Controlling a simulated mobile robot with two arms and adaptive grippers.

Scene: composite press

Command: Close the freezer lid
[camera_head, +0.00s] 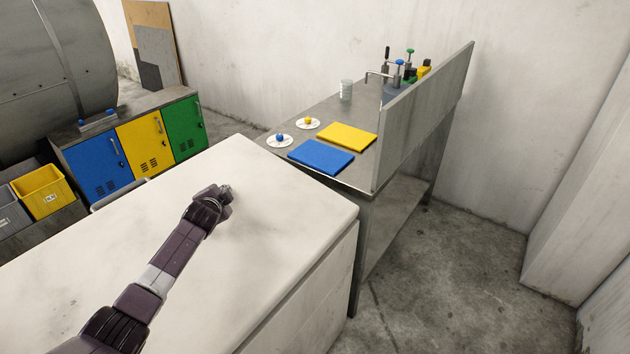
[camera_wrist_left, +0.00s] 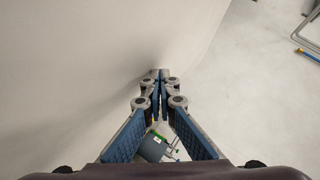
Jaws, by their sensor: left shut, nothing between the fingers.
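The white freezer lid (camera_head: 255,215) is a broad, scuffed slab across the lower left of the head view. It lies over the freezer body (camera_head: 318,300), and a seam runs below its right edge. No open gap shows along that edge; the other edges are hidden or out of frame. My left gripper (camera_head: 226,190) is over the lid's far part, shut and empty. I cannot tell whether it touches the lid. In the left wrist view its fingertips (camera_wrist_left: 160,74) are together, with a pale surface beside them. My right gripper is not in view.
A metal table (camera_head: 315,115) with blue and yellow pads and an upright panel (camera_head: 425,110) stands beyond the freezer. Blue, yellow and green lockers (camera_head: 140,140) and a yellow bin (camera_head: 42,190) are at left. Bare floor (camera_head: 450,270) lies at right.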

